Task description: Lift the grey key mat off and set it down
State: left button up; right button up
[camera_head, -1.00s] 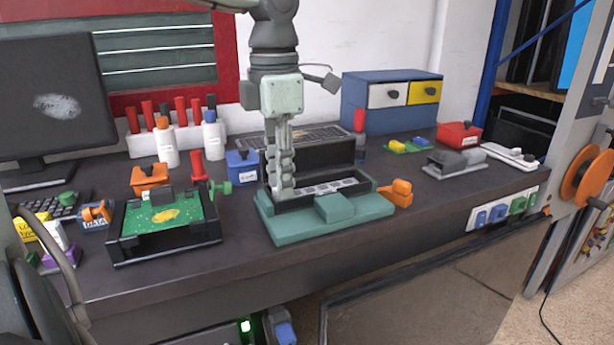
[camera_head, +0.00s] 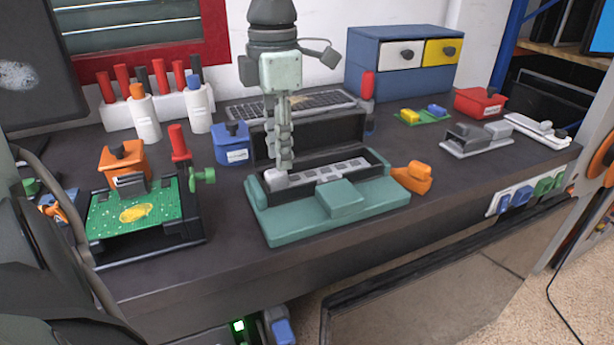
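The grey key mat (camera_head: 338,171) is a light grey strip with several pale squares. It lies in the open black housing (camera_head: 367,187) on a teal fixture (camera_head: 387,198), in the middle of the bench. My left gripper (camera_head: 280,166) points straight down at the left end of the strip, in front of the raised black lid (camera_head: 335,140). Its fingers are seen nearly edge-on, one overlapping the other, so the gap between them is hidden. The fingertips are at or just above a light grey piece at that end; contact cannot be told. My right gripper is not in view.
An orange clamp (camera_head: 412,177) stands at the fixture's right. A black frame with a green board (camera_head: 140,212) is on the left.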

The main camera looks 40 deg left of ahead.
pick_arm(q)
notch_tip(320, 180, down, 4)
jog(key=shift+r, duration=0.15)
grip_shut()
jog(key=shift+r, duration=0.1)
